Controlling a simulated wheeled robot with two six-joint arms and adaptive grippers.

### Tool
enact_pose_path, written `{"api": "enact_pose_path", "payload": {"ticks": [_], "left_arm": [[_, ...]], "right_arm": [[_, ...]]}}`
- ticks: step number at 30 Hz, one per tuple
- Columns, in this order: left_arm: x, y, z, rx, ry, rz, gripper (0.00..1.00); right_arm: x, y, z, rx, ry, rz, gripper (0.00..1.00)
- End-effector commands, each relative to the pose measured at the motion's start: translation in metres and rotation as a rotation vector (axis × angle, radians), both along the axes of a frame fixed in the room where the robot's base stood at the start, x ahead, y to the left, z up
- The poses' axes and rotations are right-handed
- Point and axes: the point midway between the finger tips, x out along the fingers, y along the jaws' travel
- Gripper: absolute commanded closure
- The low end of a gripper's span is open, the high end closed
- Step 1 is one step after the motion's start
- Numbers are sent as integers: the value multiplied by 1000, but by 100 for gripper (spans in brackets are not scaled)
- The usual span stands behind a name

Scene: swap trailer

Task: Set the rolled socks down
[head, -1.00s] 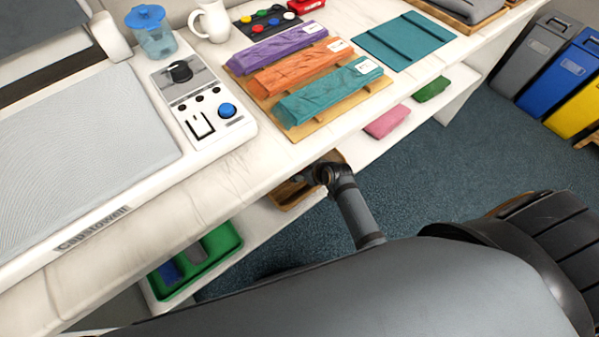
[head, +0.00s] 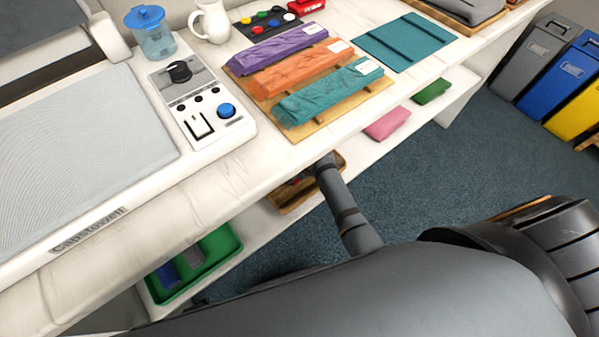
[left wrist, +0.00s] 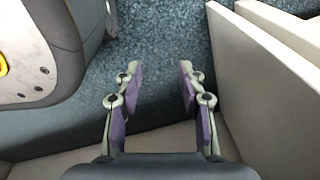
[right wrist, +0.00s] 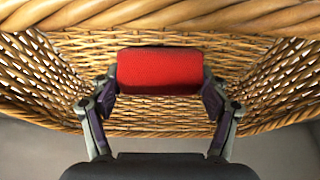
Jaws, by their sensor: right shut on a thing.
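The rolled socks (right wrist: 160,71) are a red ribbed roll in the right wrist view. My right gripper (right wrist: 160,80) is shut on them, one finger at each end. The roll is inside or at the mouth of a wicker basket (right wrist: 150,20); I cannot tell whether it touches the basket's floor. In the head view the wooden-coloured basket (head: 288,199) is on the lower shelf, partly hidden by the tabletop and my arm. My left gripper (left wrist: 158,80) is open and empty above the blue-grey carpet.
The white counter (head: 190,195) overhangs the lower shelf (head: 270,232). A green tray (head: 222,245) is on the shelf left of the basket, and pink (head: 388,123) and green (head: 432,91) folded cloths are on its right. White panels (left wrist: 265,75) stand close to my left gripper.

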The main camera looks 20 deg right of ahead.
Motion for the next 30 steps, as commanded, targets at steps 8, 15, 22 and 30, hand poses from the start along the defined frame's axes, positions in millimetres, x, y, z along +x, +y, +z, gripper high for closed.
{"api": "enact_pose_path", "payload": {"ticks": [8, 15, 22, 30], "left_arm": [[0, 0, 0, 0, -1, 0, 60], [0, 0, 0, 0, -1, 0, 60], [-24, 1, 1, 0, 14, 1, 60], [-48, 2, -1, 1, 19, 0, 60]], "right_arm": [[0, 0, 0, 0, 0, 0, 1], [0, 0, 0, 0, -1, 0, 1], [-11, -4, 34, 0, -3, 0, 1], [-26, -10, 68, 0, 0, 1, 1]]}}
